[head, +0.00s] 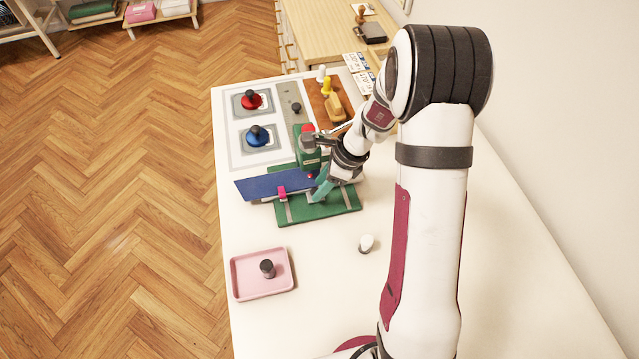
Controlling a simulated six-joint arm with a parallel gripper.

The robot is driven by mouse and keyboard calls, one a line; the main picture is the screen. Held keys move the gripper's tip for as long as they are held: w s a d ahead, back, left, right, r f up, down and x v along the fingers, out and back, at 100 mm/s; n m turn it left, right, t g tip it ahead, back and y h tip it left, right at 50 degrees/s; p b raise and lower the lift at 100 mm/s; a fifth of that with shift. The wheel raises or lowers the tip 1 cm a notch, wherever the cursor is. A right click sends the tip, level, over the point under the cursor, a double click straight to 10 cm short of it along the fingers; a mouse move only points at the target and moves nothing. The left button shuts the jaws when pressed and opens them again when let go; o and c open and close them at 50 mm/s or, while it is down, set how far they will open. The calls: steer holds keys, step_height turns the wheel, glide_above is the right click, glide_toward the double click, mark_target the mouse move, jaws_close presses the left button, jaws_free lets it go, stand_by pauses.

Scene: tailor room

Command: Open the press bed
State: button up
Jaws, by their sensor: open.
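The press stands on a green base (340,203) on the white table, with a green upright body (308,157) topped by a red part. A blue plate (253,186) reaches out to the left above the base, and a small magenta part (281,191) sits at its front edge. I cannot tell which of these is the bed, or how far open it is. My gripper (318,187) is open, low over the right part of the press, to the right of the magenta part. A teal finger shows; my wrist hides some of the press, and contact is unclear.
A pink tray (240,287) with a dark knob-topped piece (267,268) stands in front. A small white-topped piece (366,243) stands on the table. Behind the press are red (251,99) and blue (257,135) knobs on plates. The table's front right is clear.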

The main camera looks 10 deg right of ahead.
steer(key=shift+a+f, duration=0.15)
steer(key=shift+f, duration=0.3)
jaws_close()
steer(key=shift+w+r, duration=0.1)
stand_by(1.1)
